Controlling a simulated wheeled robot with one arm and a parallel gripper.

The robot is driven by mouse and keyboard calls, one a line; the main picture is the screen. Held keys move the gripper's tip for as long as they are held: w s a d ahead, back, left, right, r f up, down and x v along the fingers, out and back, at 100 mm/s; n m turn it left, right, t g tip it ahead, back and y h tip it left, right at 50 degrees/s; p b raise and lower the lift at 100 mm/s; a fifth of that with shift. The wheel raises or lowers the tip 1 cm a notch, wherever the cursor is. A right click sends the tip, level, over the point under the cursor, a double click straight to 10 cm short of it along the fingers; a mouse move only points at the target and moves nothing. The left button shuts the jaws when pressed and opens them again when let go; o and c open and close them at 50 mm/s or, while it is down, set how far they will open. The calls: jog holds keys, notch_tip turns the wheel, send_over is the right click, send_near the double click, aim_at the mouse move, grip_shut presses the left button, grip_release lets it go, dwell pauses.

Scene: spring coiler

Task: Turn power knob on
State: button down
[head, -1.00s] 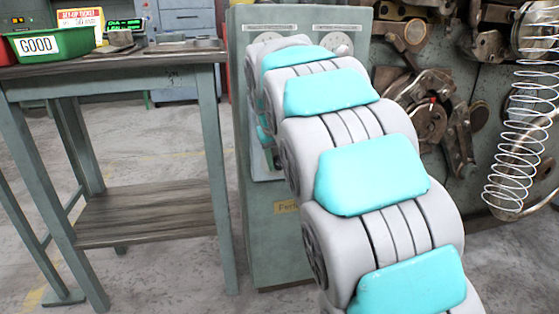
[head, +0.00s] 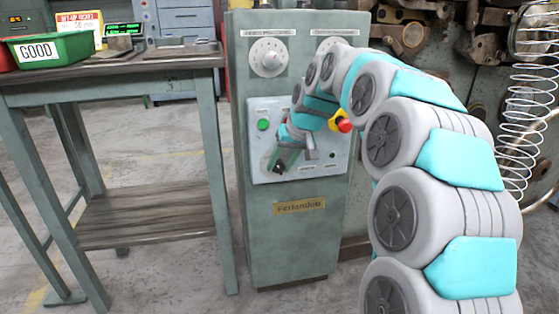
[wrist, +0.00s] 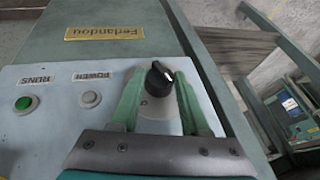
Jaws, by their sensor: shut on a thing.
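The power knob (wrist: 160,78) is a black rotary knob with a white mark, seen in the wrist view on the light grey control panel (wrist: 45,78). My gripper (wrist: 159,92) has its green fingers on either side of the knob, shut on it. In the head view my gripper (head: 284,160) is at the lower left of the control panel (head: 335,160) and largely covers the knob there. A label reading POWER, upside down in the wrist view, sits beside a pale round button (wrist: 90,99).
The panel carries a green button (head: 263,125) and a red emergency button (head: 344,125) close to my arm. A dial (head: 268,57) is above on the green cabinet (head: 290,240). A workbench (head: 120,75) with a green GOOD bin (head: 55,50) stands left; coiler machinery is right.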

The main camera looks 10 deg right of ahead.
jog(key=y, duration=0.3)
jog(key=shift+d+f+m+y, duration=0.2)
jog(key=shift+m+y, duration=0.1)
jog(key=shift+m, duration=0.1)
jog(key=y, duration=0.3)
jog(key=shift+d+f+m, duration=0.2)
jog(key=shift+m, duration=0.2)
jog(key=y, duration=0.1)
jog(key=m+t+y+b, duration=0.1)
jog(key=y, duration=0.3)
jog(key=shift+d+f+m+b, duration=0.15)
jog(key=shift+f+m+b, duration=0.15)
jog(key=shift+f, duration=0.05)
jog(key=shift+t, duration=0.3)
jog(key=shift+c, duration=2)
grip_release()
jog(key=shift+d, duration=0.15)
